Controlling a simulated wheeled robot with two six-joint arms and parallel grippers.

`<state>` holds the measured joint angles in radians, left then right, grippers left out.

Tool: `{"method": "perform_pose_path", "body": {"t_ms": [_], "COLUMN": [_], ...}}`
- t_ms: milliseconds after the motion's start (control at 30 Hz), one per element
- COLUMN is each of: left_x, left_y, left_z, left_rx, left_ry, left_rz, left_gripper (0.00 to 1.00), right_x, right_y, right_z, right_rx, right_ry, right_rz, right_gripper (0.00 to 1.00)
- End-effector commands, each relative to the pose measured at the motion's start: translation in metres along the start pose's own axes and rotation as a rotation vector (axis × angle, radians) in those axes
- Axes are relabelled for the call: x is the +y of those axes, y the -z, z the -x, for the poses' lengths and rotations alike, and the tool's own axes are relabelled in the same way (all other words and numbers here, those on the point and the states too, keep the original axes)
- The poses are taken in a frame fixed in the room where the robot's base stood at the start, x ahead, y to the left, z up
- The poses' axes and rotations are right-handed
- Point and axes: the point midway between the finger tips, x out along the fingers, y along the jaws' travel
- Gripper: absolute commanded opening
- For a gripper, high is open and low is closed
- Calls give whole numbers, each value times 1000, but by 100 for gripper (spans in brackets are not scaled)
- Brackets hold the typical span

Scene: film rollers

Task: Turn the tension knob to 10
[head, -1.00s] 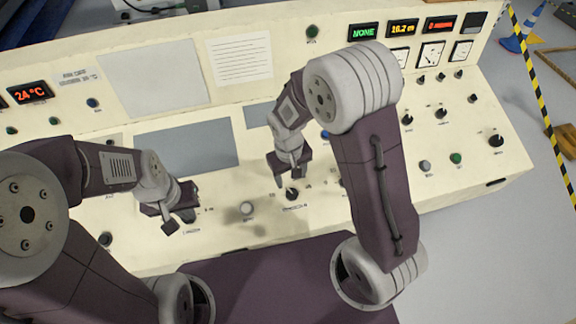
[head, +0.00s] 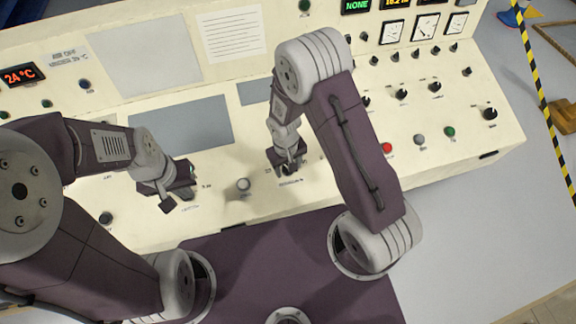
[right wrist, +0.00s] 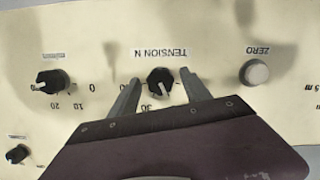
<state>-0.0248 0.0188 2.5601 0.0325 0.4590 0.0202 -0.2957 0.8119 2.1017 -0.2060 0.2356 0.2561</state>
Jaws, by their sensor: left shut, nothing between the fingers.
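The tension knob (right wrist: 160,82) is black and round with a white pointer mark, by an upside-down "TENSION N" label (right wrist: 161,53) in the right wrist view. Its pointer points down and slightly right in that view; a "30" shows at its lower left. My right gripper (right wrist: 160,77) is open, with one finger on each side of the knob; I cannot tell whether they touch it. In the head view the right gripper (head: 287,167) hides the knob. My left gripper (head: 180,198) is shut and empty over the panel at the left.
A pale ZERO button (right wrist: 255,72) and another black knob (right wrist: 52,82) flank the tension knob. The cream console (head: 330,190) carries several more knobs, a red button (head: 387,148), a green button (head: 449,131), dials and displays.

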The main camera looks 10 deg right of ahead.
Motion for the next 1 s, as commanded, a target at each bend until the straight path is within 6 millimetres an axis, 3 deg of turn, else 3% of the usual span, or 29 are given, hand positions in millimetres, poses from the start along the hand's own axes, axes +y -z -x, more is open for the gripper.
{"method": "perform_pose_path", "body": {"t_ms": [33, 167, 200, 567, 1000], "left_x": [0, 0, 0, 0, -1], "left_y": [0, 0, 0, -1, -4], "left_z": [0, 0, 0, -8, -36], "left_rx": [0, 0, 0, 0, 0], "left_ry": [0, 0, 0, 0, 0], "left_rz": [0, 0, 0, 0, 0], "left_gripper": [0, 0, 0, 0, 0], "right_x": [0, 0, 0, 0, -2], "right_y": [0, 0, 0, 1, 1], "right_z": [0, 0, 0, -1, -2], "right_rx": [0, 1, 1, 4, 5], "right_ry": [0, 0, 0, -17, -100], "right_rz": [0, 0, 0, 76, 432], "right_gripper": [40, 3, 0, 0, 0]}}
